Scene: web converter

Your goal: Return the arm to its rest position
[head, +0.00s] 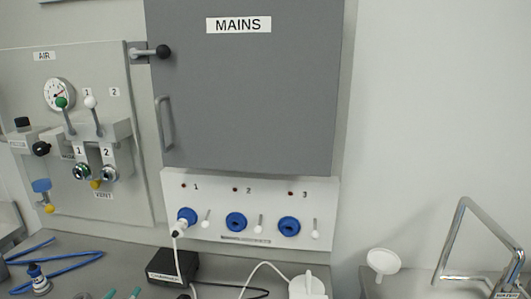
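Neither of my arms shows in the head view, and neither gripper can be seen. The grey MAINS cabinet (250,95) is shut on the wall. Below it is a white socket panel (265,195) with three blue sockets, numbered 1 to 3. A white plug (179,228) with a white cable sits at socket 1. Sockets 2 (236,222) and 3 (289,226) have nothing plugged in.
The AIR panel (120,150) with gauge, levers and ports is at left. A blue hose (60,262), a black box (173,266) and a white plug-like item (308,285) lie on the bench. A funnel (384,262) and metal frame (455,230) stand at right.

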